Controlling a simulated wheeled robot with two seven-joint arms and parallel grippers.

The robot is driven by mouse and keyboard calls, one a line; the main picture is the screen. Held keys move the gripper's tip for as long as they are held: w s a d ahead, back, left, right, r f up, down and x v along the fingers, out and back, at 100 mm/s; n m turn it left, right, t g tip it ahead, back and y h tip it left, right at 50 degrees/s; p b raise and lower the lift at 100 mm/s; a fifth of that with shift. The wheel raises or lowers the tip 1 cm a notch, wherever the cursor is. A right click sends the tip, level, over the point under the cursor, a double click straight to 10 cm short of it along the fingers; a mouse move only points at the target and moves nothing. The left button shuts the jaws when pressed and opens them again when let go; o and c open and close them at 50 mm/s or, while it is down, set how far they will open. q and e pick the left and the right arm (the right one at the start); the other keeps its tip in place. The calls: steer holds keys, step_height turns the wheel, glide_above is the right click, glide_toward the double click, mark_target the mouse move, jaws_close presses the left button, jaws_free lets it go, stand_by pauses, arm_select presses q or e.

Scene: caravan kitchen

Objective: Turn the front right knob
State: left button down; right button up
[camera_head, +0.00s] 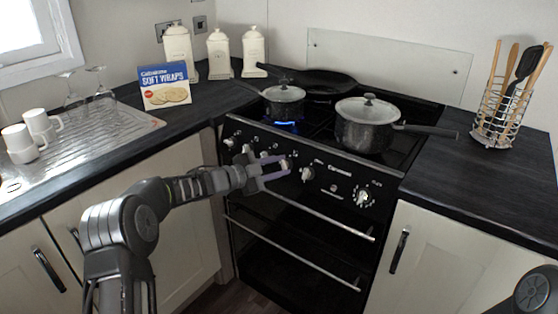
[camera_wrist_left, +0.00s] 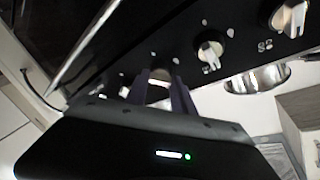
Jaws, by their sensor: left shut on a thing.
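The black stove has a front panel (camera_head: 330,180) with a row of pale knobs. My left gripper (camera_head: 277,168) reaches the panel from the left, its purple fingers around one knob (camera_head: 285,164) near the middle of the row. In the left wrist view the left gripper (camera_wrist_left: 160,92) is shut on this knob, which is partly hidden between the fingers. Another knob (camera_head: 307,173) is just right of it, and one more (camera_head: 362,197) is farther right. Two uncovered knobs also show in the left wrist view, one nearer (camera_wrist_left: 210,52) and one farther (camera_wrist_left: 288,17). My right gripper is out of view.
A small lidded pot (camera_head: 283,102) stands over a blue flame (camera_head: 285,124). A larger lidded saucepan (camera_head: 366,125) is on the right of the hob, its handle pointing right. A frying pan (camera_head: 325,82) is at the back. An oven handle rail (camera_head: 315,216) runs below the knobs.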

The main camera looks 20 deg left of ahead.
arm_select(q)
steer(key=m+g+p, duration=0.1)
steer(key=m, duration=0.1)
steer(key=m+g+p, duration=0.1)
steer(key=m, duration=0.1)
steer(key=m+p, duration=0.1)
steer(key=m, duration=0.1)
steer(key=shift+r+g, duration=0.25)
steer(key=shift+g, duration=0.15)
steer(key=shift+w+f+m+g+y+p, duration=0.1)
steer(key=shift+m+g+y+p, duration=0.2)
steer(key=shift+m+p, duration=0.65)
steer(key=shift+m, duration=0.25)
steer(key=c, duration=1.1)
jaws_free()
steer(key=v, duration=0.8)
steer(key=shift+b, duration=0.3)
